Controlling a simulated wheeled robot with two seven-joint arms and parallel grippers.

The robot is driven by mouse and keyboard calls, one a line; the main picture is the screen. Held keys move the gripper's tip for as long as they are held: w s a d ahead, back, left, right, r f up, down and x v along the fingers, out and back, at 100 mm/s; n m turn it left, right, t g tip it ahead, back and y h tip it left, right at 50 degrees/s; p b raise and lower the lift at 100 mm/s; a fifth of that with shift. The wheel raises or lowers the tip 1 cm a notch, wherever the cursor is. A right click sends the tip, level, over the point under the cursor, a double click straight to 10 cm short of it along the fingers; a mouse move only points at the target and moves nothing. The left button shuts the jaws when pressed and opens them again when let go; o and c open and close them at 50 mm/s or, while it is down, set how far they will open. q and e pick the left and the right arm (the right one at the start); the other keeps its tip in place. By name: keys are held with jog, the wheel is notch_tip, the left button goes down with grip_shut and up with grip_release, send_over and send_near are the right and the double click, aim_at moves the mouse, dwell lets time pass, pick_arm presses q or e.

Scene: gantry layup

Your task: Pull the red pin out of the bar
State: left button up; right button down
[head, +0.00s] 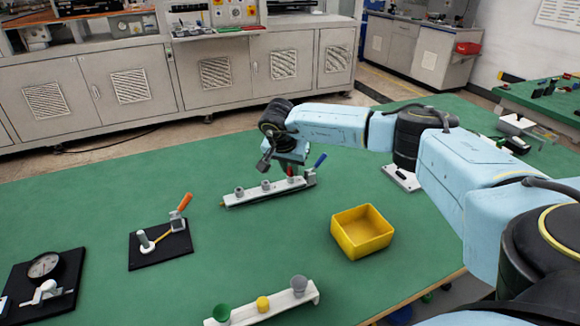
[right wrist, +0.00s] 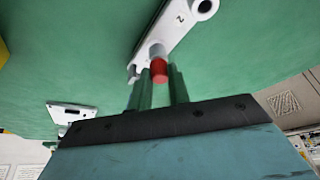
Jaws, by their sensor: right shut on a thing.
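The bar (head: 250,197) is a long white strip on the green table, with grey round bosses along it and a blue-handled clamp (head: 319,161) at its right end. The red pin (head: 290,174) stands near that end; its red head (right wrist: 159,70) also shows in the right wrist view, above a grey collar on the bar (right wrist: 178,27). My right gripper (head: 289,168) is over this end of the bar. In the right wrist view its fingers (right wrist: 161,84) are either side of the red head, shut on it. The pin's lower part is hidden. My left gripper is out of view.
A yellow open box (head: 381,250) stands to the right. A black plate with an orange-handled clamp (head: 181,206) and a dial gauge (head: 44,266) lie to the left. A white rack with coloured cups (head: 278,305) is at the front. Green table is clear between them.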

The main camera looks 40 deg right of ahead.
aim_at(290, 169)
jog(key=shift+r+p, duration=1.5)
jog(key=shift+r, duration=0.2)
jog(key=shift+r+p, duration=1.55)
jog(key=shift+r, duration=0.1)
